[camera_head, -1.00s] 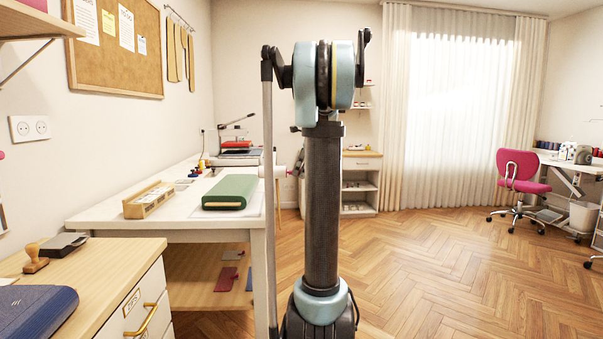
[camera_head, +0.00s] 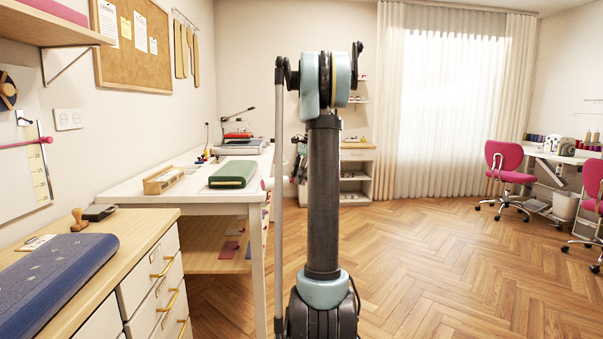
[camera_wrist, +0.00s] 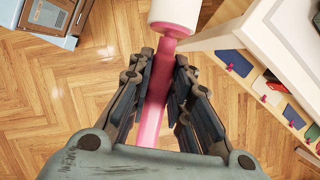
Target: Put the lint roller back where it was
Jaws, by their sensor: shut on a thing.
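The lint roller shows in the wrist view, with a pink handle (camera_wrist: 152,115) and a white roll (camera_wrist: 174,12) cut off by the top edge. My gripper (camera_wrist: 163,75) is shut on the pink handle, with the white roll beyond the fingertips. Wood floor lies below. In the head view the white roll (camera_head: 268,184) shows in part beside the white table's near right corner. My arm hides most of the gripper there.
The white table (camera_head: 115,196) holds a green case (camera_head: 233,174) and a wooden box (camera_head: 164,180). A drawer cabinet (camera_head: 150,224) at near left bears a blue case (camera_head: 60,278) and a stamp (camera_head: 79,220). Floor (camera_head: 440,270) at right is open; pink chairs (camera_head: 505,165) stand beyond.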

